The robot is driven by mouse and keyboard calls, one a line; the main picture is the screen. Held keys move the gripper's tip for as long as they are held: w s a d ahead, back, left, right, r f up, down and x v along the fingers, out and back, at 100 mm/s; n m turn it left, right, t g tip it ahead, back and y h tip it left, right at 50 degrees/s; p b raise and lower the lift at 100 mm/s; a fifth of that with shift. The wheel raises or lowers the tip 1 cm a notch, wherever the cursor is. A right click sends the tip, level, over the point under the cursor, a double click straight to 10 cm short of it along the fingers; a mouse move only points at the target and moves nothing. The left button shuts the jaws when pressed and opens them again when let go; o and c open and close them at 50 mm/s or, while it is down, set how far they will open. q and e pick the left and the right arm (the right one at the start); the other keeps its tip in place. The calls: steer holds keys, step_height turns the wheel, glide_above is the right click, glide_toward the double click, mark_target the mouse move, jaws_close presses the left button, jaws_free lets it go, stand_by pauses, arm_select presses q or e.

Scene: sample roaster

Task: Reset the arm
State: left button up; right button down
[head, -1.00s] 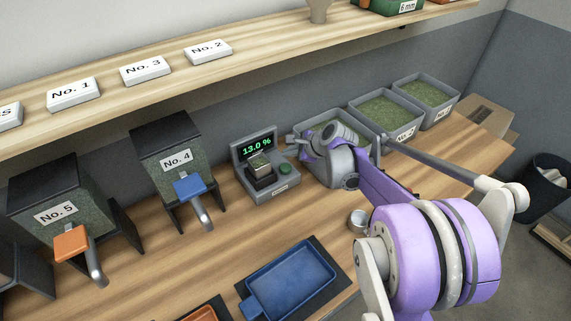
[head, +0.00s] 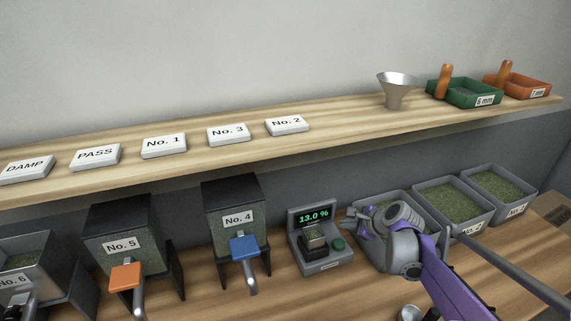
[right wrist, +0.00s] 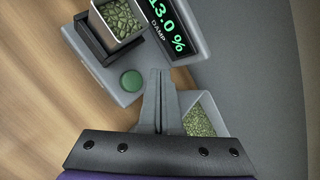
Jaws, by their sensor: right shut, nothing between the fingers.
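My right arm comes in from the lower right of the head view. Its gripper (head: 357,222) is beside the right side of the moisture meter (head: 326,262), over the near left bin. In the right wrist view the gripper's fingers (right wrist: 156,80) are together and empty, close to the meter's green button (right wrist: 132,81). The meter's display (head: 314,217) reads 13.0 % in the head view, and DAMP shows below the number in the right wrist view. A small cup of green beans (head: 314,238) sits in the meter. My left gripper is not in view.
Hoppers No. 5 (head: 128,251) and No. 4 (head: 235,225) stand left of the meter. Open bean bins (head: 452,229) stand to its right. The shelf above holds label blocks (head: 164,146), a metal funnel (head: 396,90), a green tray (head: 474,97) and an orange tray (head: 526,87).

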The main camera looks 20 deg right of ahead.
steer(key=s+a+n+g+h, duration=0.1)
steer(key=s+a+n+g, duration=0.1)
steer(key=s+a+n, duration=1.15)
steer(key=s+a+f+n+g+h, duration=0.1)
steer(key=s+f+n, duration=0.3)
steer(key=s+n, duration=0.6)
steer(key=s+a, duration=0.1)
steer(key=s, duration=0.1)
steer(key=shift+s+h, duration=0.3)
steer(key=shift+s, duration=0.05)
